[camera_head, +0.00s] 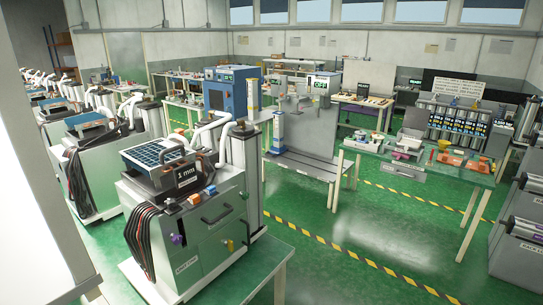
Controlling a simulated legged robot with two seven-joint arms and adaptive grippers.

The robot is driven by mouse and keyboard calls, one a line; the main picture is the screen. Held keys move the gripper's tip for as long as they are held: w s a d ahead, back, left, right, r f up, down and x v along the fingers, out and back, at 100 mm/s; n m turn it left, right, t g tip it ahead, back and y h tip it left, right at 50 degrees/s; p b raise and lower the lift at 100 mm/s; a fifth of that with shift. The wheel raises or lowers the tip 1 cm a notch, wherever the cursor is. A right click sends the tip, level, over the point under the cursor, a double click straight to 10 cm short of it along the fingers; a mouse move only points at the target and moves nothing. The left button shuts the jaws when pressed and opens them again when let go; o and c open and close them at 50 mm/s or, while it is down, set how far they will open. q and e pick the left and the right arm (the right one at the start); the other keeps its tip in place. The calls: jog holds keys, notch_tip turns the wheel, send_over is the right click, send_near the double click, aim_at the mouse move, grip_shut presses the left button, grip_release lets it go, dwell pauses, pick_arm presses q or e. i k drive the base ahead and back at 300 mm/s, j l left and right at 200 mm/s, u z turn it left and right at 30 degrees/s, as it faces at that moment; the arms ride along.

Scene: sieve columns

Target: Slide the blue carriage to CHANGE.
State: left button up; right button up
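I cannot make out for certain which thing is the blue carriage, and no CHANGE label is legible. A blue upright part (279,132) with a pale top stands by a grey panel (312,140) at the middle of the head view. A blue box-shaped machine (222,97) stands behind and to the left of it. The nearest sieve column (215,225) is a grey-green cabinet with a blue-gridded top (150,152) and a "1 mm" label. Neither of my grippers is in view.
A green-topped bench (420,165) with several small fixtures stands at the right. More cabinets (88,165) line the left. Yellow-black floor tape (345,258) crosses the open green floor (350,220). A pale slab (30,200) blocks the left edge.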

aim_at(277, 152)
jog(key=i+l+z, duration=0.35)
jog(key=i+z, duration=0.3)
jog(key=i, duration=0.15)
jog(key=i+z, duration=0.35)
jog(key=i+u, duration=0.1)
jog(key=i, duration=0.45)
jog(key=i+l+u, duration=0.1)
jog(key=i, duration=0.45)
jog(key=i+l+u, duration=0.15)
jog(key=i, duration=0.4)
jog(key=i+l+u, duration=0.1)
jog(key=i+l, duration=0.15)
jog(key=i, duration=0.3)
jog(key=i+j+u, duration=0.25)
jog(key=i+u, duration=0.15)
jog(key=i, duration=0.2)
jog(key=i+u, duration=0.4)
jog(key=i, duration=0.25)
jog(key=i+l+u, duration=0.1)
jog(key=i+u, duration=0.3)
jog(key=i, duration=0.25)
jog(key=i+l+u, duration=0.45)
jog(key=i, duration=0.15)
jog(key=i+j+u, duration=0.1)
jog(key=i, duration=0.65)
jog(key=i+j+u, duration=0.1)
jog(key=i, duration=0.6)
jog(key=j, duration=0.1)
